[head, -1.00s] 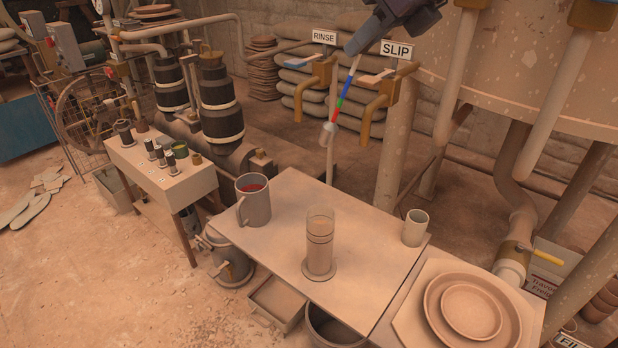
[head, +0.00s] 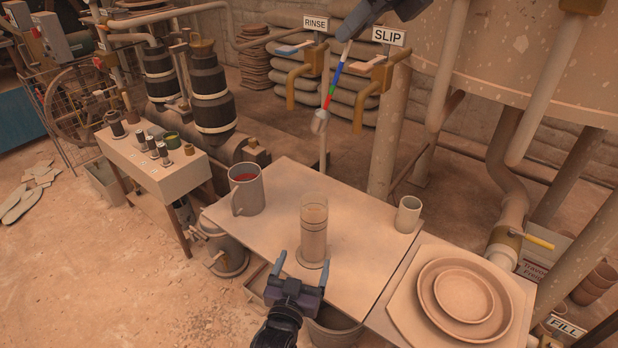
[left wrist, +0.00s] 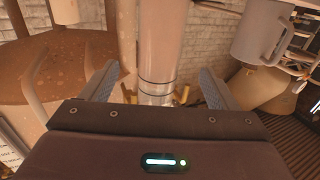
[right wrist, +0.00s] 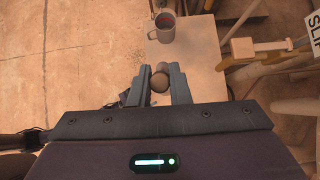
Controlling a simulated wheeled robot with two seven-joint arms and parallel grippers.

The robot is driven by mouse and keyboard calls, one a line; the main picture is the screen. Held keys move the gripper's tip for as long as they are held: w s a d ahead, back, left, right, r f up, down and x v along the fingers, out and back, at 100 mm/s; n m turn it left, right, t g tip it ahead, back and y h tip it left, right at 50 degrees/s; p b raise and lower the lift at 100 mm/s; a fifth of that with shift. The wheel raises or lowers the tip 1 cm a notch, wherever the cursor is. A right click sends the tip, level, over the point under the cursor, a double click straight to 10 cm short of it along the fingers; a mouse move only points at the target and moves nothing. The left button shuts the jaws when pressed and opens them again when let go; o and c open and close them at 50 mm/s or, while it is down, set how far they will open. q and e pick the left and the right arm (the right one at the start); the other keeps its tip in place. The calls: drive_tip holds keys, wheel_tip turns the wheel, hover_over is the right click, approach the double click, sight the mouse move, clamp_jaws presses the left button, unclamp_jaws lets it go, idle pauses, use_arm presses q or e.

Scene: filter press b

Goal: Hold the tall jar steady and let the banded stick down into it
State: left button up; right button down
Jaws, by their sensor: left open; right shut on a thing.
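The tall jar (head: 314,225), clear at the top with tan contents and dark rings, stands upright on the table. My left gripper (head: 302,265) is open at the jar's near side; in the left wrist view its fingers (left wrist: 160,77) lie to either side of the jar (left wrist: 160,45), with gaps. In the right wrist view a round knob (right wrist: 160,83) shows between the fingers (right wrist: 160,70).
A grey mug (head: 247,192) with red contents stands left of the jar, a small pale cup (head: 408,214) to its right. Stacked plates (head: 463,293) lie at the right. RINSE and SLIP taps (head: 372,88) stand near the stick. The tabletop (head: 365,245) around the jar is mostly clear.

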sight(311, 242)
use_arm(q)
drive_tip(key=x, duration=1)
drive_tip(key=c, duration=1.7)
drive_tip(key=shift+o, duration=0.2)
use_arm(e)
wheel_tip(311, 242, down, 13)
idle(0.4)
drive_tip(key=c, duration=1.3)
unclamp_jaws()
